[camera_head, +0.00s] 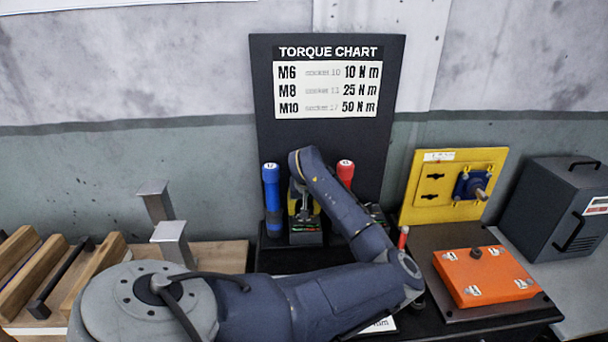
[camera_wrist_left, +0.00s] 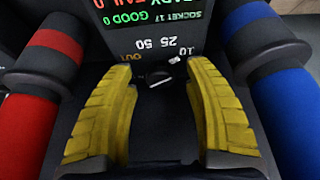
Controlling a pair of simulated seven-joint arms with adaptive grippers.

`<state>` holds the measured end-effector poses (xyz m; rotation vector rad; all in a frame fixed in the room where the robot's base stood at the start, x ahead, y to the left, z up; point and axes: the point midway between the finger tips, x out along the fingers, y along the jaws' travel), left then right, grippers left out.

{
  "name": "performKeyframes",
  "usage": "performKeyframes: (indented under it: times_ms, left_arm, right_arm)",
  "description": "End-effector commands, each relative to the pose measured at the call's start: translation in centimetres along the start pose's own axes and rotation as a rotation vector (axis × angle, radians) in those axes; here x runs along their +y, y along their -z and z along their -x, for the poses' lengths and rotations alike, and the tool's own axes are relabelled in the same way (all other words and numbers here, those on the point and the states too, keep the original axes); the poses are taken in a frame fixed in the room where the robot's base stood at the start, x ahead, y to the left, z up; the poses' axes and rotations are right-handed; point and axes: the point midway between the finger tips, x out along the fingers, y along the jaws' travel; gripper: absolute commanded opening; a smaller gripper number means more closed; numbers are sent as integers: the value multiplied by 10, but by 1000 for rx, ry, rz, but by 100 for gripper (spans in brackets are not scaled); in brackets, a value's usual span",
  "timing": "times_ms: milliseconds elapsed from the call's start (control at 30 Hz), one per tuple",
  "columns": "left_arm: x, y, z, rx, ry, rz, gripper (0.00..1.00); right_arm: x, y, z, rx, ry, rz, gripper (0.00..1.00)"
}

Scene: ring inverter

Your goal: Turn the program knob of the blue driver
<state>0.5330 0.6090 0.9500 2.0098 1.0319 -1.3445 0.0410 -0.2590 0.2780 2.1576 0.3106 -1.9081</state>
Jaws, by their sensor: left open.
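My left gripper (camera_head: 304,207) is open, over the controller box (camera_head: 305,238) between the two drivers. In the left wrist view its two yellow fingers (camera_wrist_left: 160,72) stand apart and empty. A small dark knob with a white mark (camera_wrist_left: 160,78) lies between and just beyond the fingertips, apparently untouched. Numbers 10, 25, 50 and the word OUT surround it; which one the mark points at is unclear. The blue driver (camera_head: 272,195) stands upright left of the gripper; its blue grip (camera_wrist_left: 293,115) is at the right in the wrist view. My right gripper is not in view.
A red driver (camera_head: 345,174) stands behind my arm; its red grip (camera_wrist_left: 40,90) shows at the wrist view's left. A lit screen (camera_wrist_left: 150,12) is above the knob. The torque chart (camera_head: 327,90) stands behind. Right are an orange box (camera_head: 485,277) and yellow panel (camera_head: 430,187).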

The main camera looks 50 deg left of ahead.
Motion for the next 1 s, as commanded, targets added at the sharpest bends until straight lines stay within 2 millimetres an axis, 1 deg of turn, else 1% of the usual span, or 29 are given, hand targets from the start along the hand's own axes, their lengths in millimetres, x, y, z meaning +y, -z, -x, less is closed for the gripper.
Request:
performKeyframes:
  times_ms: [33,67,467,1000]
  left_arm:
    - [0,0,0,0,0,0,51]
    - [0,0,0,0,0,0,47]
    - [0,0,0,0,0,0,1]
    - [0,1,0,4,-2,2,0]
  right_arm:
    - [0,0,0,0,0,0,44]
    - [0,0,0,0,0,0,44]
    - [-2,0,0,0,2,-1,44]
    - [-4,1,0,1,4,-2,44]
